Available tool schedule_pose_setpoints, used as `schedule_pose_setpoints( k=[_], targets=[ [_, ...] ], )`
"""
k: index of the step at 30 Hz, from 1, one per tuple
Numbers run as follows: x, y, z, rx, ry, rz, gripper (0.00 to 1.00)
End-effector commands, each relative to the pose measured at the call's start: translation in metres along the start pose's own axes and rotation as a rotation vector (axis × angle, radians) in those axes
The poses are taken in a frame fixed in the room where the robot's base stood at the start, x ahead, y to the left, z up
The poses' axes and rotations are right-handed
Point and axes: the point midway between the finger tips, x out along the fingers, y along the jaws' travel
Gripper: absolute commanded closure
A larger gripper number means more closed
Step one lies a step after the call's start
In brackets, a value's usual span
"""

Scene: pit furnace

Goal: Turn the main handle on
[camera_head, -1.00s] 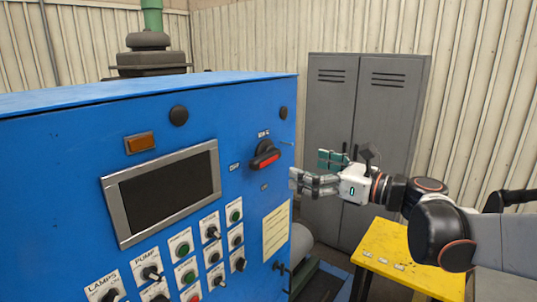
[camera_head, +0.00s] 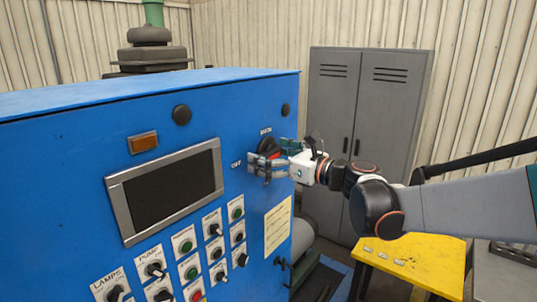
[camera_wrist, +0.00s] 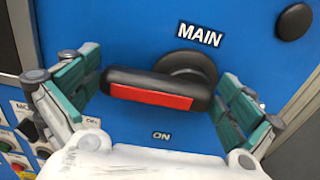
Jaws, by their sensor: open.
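The main handle (camera_wrist: 150,92) is a black rotary lever with a red face on the blue cabinet. In the wrist view it lies roughly level, its left end a little higher, with the "MAIN" label above its hub and the "ON" label (camera_wrist: 161,135) below. My gripper (camera_wrist: 155,95) is open, with one green-padded finger beyond each end of the handle; whether either touches it I cannot tell. In the head view my gripper (camera_head: 268,158) is at the panel and hides most of the handle (camera_head: 270,148).
The blue cabinet (camera_head: 60,170) carries a dark screen (camera_head: 165,190) and several knobs and buttons left of and below the handle. A yellow table (camera_head: 415,262) stands below my arm. A grey locker (camera_head: 370,120) stands behind.

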Motion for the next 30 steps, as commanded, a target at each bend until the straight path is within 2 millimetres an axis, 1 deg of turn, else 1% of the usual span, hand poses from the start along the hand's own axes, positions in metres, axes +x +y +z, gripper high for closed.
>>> schedule_pose_setpoints(
  k=[2, 3, 8, 9, 14, 20, 26, 30],
  targets=[
    [0.0, 0.0, 0.0, 0.0, 0.0, 0.0, 0.0],
    [0.0, 0.0, 0.0, 0.0, 0.0, 0.0, 0.09],
    [0.0, 0.0, 0.0, 0.0, 0.0, 0.0, 0.45],
    [0.0, 0.0, 0.0, 0.0, 0.0, 0.0, 0.47],
    [0.0, 0.0, 0.0, -0.009, 0.0, 0.0, 0.47],
    [0.0, 0.0, -0.003, -0.073, 0.0, -0.001, 0.47],
    [0.0, 0.001, -0.008, -0.209, 0.0, -0.001, 0.47],
    [0.0, 0.0, -0.013, -0.336, 0.0, -0.001, 0.47]
  ],
)
